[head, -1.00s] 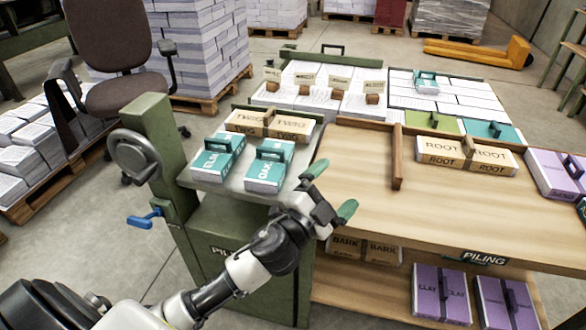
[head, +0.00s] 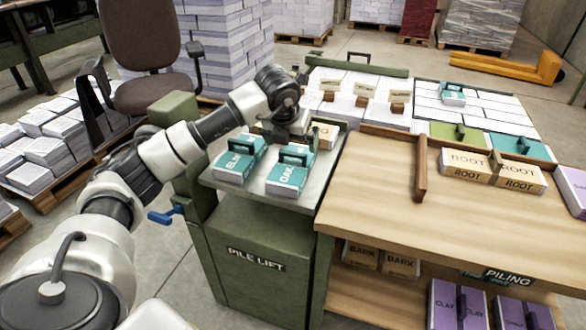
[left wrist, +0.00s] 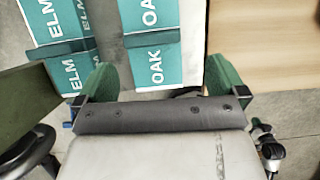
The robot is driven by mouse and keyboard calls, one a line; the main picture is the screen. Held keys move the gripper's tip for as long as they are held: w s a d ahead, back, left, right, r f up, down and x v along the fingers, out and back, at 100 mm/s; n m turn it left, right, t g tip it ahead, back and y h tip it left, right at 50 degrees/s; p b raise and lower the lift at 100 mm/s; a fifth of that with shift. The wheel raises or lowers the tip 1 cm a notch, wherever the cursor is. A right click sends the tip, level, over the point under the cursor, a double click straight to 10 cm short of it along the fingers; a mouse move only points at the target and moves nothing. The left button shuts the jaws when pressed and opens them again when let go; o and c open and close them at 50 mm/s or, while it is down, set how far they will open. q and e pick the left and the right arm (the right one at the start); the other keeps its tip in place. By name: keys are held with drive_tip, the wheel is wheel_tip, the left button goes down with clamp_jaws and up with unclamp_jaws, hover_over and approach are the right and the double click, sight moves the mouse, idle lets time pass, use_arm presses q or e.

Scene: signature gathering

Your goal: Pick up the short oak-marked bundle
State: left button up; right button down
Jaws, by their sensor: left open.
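The oak-marked bundle (head: 288,172) is a teal and white block with a dark green clip across it. It lies on the grey top of the pile lift (head: 212,183), right of the teal elm-marked bundle (head: 240,158). In the left wrist view the OAK lettering of the oak bundle (left wrist: 152,62) shows just ahead of my fingers, with the elm bundle (left wrist: 55,30) to its left. My left gripper (head: 292,137) is over the far part of the lift top, beyond the oak bundle. Its green fingers (left wrist: 162,76) are apart and hold nothing.
A twig bundle, partly hidden by my arm, is at the back of the lift top. The wooden table (head: 380,205) adjoins on the right, with a raised divider (head: 421,170) and root bundles (head: 490,172). The lift's green post (head: 178,120) stands left.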

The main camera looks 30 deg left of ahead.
sight(292, 153)
use_arm(q)
drive_tip(key=shift+a, duration=0.55)
drive_tip(key=x, duration=0.5)
drive_tip(key=shift+s+b, duration=0.1)
drive_tip(key=shift+b, duration=0.25)
drive_tip(key=x, duration=0.5)
drive_tip(key=shift+f+b, duration=0.3)
drive_tip(key=shift+b, duration=0.05)
use_arm(e)
drive_tip(key=r, duration=0.4)
drive_tip(key=shift+w+r, duration=0.3)
use_arm(q)
drive_tip(key=c, duration=0.7)
drive_tip(key=shift+r, duration=0.1)
drive_tip(key=shift+c, duration=0.4)
